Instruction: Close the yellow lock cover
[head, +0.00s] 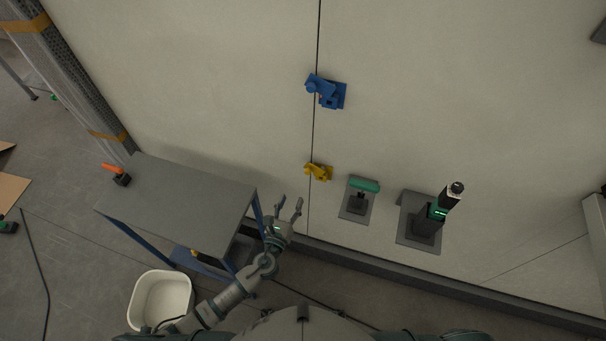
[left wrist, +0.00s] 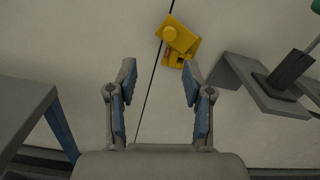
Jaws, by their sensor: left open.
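The yellow lock cover (head: 319,172) is mounted on the pale wall, beside the dark vertical seam. In the left wrist view the yellow lock cover (left wrist: 178,38) is at the top, past the fingertips; its flap with a round knob stands at an angle to its base plate, so it looks open. My left gripper (head: 289,203) is open and empty, below and to the left of the cover and apart from it. Its two blue-padded fingers (left wrist: 158,82) are spread in the left wrist view. My right gripper does not show.
A blue lock (head: 327,92) is higher on the seam. A green handle (head: 364,186) and a black device (head: 430,217) on grey plates are right of the cover. A grey table (head: 185,193) stands left, with a white bin (head: 160,300) below. The wall before the gripper is clear.

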